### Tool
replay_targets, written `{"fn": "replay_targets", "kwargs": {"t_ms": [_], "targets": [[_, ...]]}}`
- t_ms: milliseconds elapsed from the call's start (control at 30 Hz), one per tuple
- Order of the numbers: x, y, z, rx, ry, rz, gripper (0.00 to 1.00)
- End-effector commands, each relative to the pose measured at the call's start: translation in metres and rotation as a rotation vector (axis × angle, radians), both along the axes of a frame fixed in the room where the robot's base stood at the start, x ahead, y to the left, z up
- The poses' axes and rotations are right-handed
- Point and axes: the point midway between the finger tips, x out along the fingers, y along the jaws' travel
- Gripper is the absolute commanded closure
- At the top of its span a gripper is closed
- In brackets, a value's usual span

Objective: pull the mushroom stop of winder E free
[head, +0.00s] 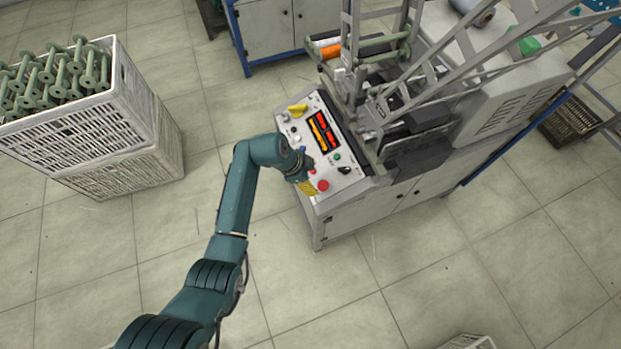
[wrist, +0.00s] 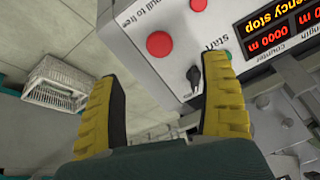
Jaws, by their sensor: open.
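The mushroom stop (head: 323,185) is a round red button at the near end of the winder's slanted white control panel (head: 314,121). In the wrist view the stop (wrist: 160,43) lies ahead of the gap between my fingertips, beside lettering that reads "pull to free". My gripper (head: 306,186) is just left of the stop in the head view, close to the panel. Its two yellow fingers stand wide apart and empty in the wrist view (wrist: 163,67). They do not appear to touch the stop. One finger is mostly hidden in the head view. No letter E is readable.
A smaller red button (wrist: 199,5), a black selector (wrist: 194,78) and a green button (wrist: 228,55) sit near the stop. The display (wrist: 276,32) reads "emergency stop". A yellow item (head: 297,110) lies at the panel's far end. A white crate (head: 145,120) of bobbins stands left.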

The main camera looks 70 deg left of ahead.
Motion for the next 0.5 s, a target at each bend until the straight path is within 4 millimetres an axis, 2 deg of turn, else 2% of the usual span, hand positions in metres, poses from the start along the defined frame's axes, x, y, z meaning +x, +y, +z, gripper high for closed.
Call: {"fn": "replay_targets", "kwargs": {"t_ms": [33, 100, 500], "targets": [[0.002, 0.000, -0.011, -0.002, 0.001, -0.001, 0.22], [0.005, 0.000, -0.018, -0.002, 0.001, -0.001, 0.22], [0.023, 0.001, -0.055, 0.000, 0.000, -0.001, 0.22]]}}
